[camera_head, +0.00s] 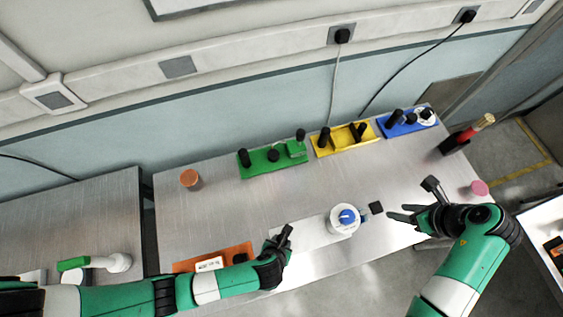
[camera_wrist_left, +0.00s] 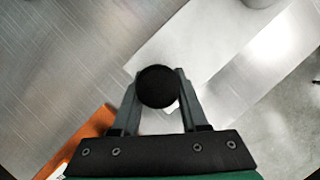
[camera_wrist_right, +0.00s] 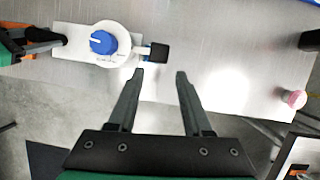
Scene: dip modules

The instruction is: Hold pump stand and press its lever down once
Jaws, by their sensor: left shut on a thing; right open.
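The pump stand has a white base plate (camera_head: 303,237), a round white body (camera_head: 336,226) with a blue knob (camera_head: 347,216), and a lever ending in a black square pad (camera_head: 375,207) at its right. My left gripper (camera_head: 284,236) is shut on a round black handle (camera_wrist_left: 158,86) at the plate's left end. My right gripper (camera_head: 399,214) is open and empty, right of the pad. In the right wrist view the pad (camera_wrist_right: 159,53) lies just beyond the open fingertips (camera_wrist_right: 160,74), not between them.
Green (camera_head: 270,163), yellow (camera_head: 336,144) and blue (camera_head: 393,124) modules line the table's back edge. An orange module (camera_head: 187,265) lies beside my left arm. A dark bottle (camera_head: 456,142) and pink object (camera_head: 479,187) are at the right. The table between is clear.

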